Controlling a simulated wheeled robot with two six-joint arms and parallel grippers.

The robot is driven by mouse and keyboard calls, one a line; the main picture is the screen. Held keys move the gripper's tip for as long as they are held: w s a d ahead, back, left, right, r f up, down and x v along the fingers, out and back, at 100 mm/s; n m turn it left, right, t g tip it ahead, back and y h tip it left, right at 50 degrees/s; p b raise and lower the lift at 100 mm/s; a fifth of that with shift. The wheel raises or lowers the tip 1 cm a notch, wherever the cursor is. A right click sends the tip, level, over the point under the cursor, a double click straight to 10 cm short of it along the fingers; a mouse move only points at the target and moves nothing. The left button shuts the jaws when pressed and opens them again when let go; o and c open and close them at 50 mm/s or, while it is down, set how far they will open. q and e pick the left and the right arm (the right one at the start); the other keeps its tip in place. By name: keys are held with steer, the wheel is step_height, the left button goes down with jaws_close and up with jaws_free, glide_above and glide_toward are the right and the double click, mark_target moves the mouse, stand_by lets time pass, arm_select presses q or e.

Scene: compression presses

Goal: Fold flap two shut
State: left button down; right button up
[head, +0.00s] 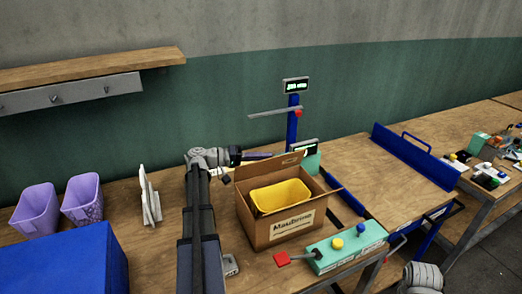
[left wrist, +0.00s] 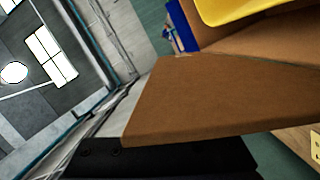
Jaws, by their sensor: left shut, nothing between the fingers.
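An open cardboard box (head: 252,227) stands on the bench in the head view, with a yellow bin (head: 280,196) inside it. Its back flap (head: 262,168) stands up, and a flap on the right (head: 322,203) sticks outward. No number shows on the flaps, so I cannot tell which is flap two. My left gripper (head: 257,155) is shut and empty, close behind the raised back flap; I cannot tell whether it touches. In the left wrist view, a brown flap (left wrist: 220,100) fills the middle, with the yellow bin (left wrist: 265,8) above it.
A green control box (head: 347,248) with a red lever stands in front of the cardboard box. A blue post (head: 293,115) with a display rises behind it. Two purple bins (head: 37,208) and a blue crate (head: 75,262) are at left.

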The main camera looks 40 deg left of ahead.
mark_target(270, 169)
arm_select(q)
steer(key=m, duration=0.1)
steer(key=d, duration=0.1)
steer(key=s+d+m, duration=0.1)
steer(key=shift+s+d+f+m+y, duration=0.1)
steer(key=shift+d+f+m+y, duration=0.05)
steer(key=shift+f+m+y, duration=0.15)
steer(key=s+d+f+m+y+b, duration=0.2)
steer(key=d+f+m+y+b, duration=0.1)
steer(key=f+m, duration=0.3)
steer(key=shift+s+d+m, duration=0.15)
steer(key=shift+d+m, duration=0.55)
steer(key=shift+m, duration=0.1)
arm_select(e)
step_height(270, 169, down, 3)
steer(key=shift+f, duration=0.15)
arm_select(q)
steer(key=shift+f+b, duration=0.15)
steer(key=shift+b, duration=0.25)
arm_select(e)
steer(key=shift+f, duration=0.1)
